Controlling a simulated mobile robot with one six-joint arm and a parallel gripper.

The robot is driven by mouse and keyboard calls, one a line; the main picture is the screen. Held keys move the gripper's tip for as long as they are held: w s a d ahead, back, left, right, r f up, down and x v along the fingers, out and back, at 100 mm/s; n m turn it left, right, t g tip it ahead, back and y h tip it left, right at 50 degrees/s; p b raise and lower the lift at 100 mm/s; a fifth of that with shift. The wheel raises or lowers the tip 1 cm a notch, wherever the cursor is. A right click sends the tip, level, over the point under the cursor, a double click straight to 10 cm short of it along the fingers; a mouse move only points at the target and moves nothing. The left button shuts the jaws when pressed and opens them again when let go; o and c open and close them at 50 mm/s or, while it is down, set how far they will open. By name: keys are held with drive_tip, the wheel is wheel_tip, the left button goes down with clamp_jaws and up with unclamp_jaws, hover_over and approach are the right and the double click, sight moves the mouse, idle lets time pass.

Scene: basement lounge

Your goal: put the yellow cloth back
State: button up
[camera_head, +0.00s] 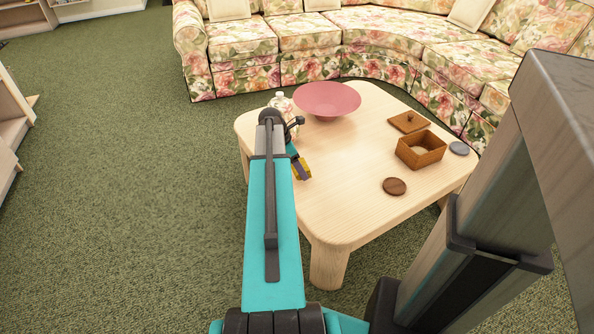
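A small patch of yellow (307,173), likely the yellow cloth, shows on the light wooden coffee table (345,215) near its left side. My gripper (302,170) is right at this yellow patch, at the end of my teal arm. The dark gripper covers part of the yellow. I cannot tell whether the fingers are closed on it or only above it, and most of its shape is hidden.
A pink bowl (327,101) and a clear bottle (280,99) stand at the table's back, the bottle close to my arm. An open wooden box (421,152), its lid (408,121), a brown disc (394,187) and a grey disc (459,148) lie right. A floral sofa (300,40) stands behind.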

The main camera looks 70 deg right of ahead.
drive_tip(key=shift+w+d+f, duration=0.1)
drive_tip(key=shift+w+d, duration=0.55)
drive_tip(key=shift+d, duration=0.05)
drive_tip(key=shift+f+b, duration=0.75)
drive_tip(key=shift+f, duration=1)
drive_tip(key=shift+f, duration=0.1)
drive_tip(key=o, duration=1)
drive_tip(key=p+v, duration=0.3)
drive_tip(key=v, duration=0.9)
